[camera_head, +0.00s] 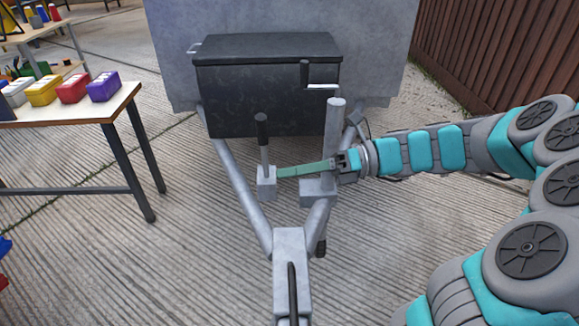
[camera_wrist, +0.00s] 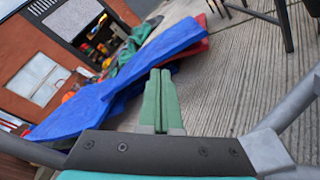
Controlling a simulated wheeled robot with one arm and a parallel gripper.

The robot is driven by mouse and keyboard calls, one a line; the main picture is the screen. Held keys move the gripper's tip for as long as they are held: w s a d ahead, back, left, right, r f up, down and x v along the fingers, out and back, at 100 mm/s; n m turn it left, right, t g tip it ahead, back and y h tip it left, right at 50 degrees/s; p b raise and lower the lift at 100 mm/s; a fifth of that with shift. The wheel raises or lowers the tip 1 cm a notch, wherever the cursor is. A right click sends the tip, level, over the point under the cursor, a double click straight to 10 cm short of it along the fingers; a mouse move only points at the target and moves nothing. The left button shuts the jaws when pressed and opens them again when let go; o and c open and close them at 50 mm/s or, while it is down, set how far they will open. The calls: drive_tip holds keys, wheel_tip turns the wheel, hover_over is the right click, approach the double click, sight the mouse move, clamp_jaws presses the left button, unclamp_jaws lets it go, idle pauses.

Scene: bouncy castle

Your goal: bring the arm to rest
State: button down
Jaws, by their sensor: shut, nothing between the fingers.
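My gripper (camera_head: 284,171) reaches in from the right in the head view, its green fingers pointing left over the grey trailer drawbar (camera_head: 289,243). The fingertips are close to a small grey block with a black-topped lever (camera_head: 263,135); I cannot tell whether they touch it. In the wrist view my gripper (camera_wrist: 160,75) shows its two green fingers pressed together, with nothing between them. A grey upright post (camera_head: 334,130) stands close beside my wrist.
A black box (camera_head: 267,95) sits on the trailer behind the arm. A table (camera_head: 66,117) with coloured boxes stands at the left. A brown fence (camera_head: 500,45) is at the right. The wrist view shows a blue sheet (camera_wrist: 125,85) and a red building (camera_wrist: 40,70).

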idle(0.3)
drive_tip(key=s+a+f+n+g+h, duration=0.1)
drive_tip(key=s+f+n+h, duration=0.3)
drive_tip(key=s+n, duration=0.35)
drive_tip(key=s+a+f+n+g+h, duration=0.1)
drive_tip(key=s+f+n+g+h, duration=0.1)
drive_tip(key=s+f+n+h, duration=0.4)
drive_tip(key=s+d+f+n+t+h, duration=0.1)
drive_tip(key=s+d+n+t+h, duration=0.1)
drive_tip(key=s+d+n+h, duration=0.4)
drive_tip(key=s+d+n, duration=0.4)
drive_tip(key=d+n, duration=0.3)
drive_tip(key=shift+f+h, duration=0.2)
drive_tip(key=shift+h, duration=0.2)
